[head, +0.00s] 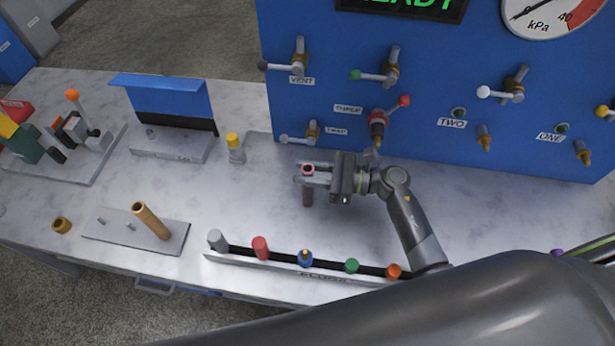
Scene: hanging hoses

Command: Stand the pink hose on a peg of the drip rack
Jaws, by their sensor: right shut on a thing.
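My right gripper (308,174) is above the middle of the bench, pointing left. It is shut on a short upright tube with a pink rim, the pink hose (308,194). Its dark lower part hangs below the fingers, and I cannot tell its exact height above the bench. A flat grey plate with short thin pegs, which looks like the drip rack (112,236), lies at the front left, left of the gripper. A brown tube (152,221) stands tilted in the picture on its right part. Two pegs to its left are bare. My left gripper is not in view.
A long strip with coloured caps (225,254) runs along the front edge. A yellow-capped cylinder (236,149) and a stand with a blue board (165,98) are behind. A brass ring (62,226) lies left of the plate. The blue valve panel (430,60) rises behind.

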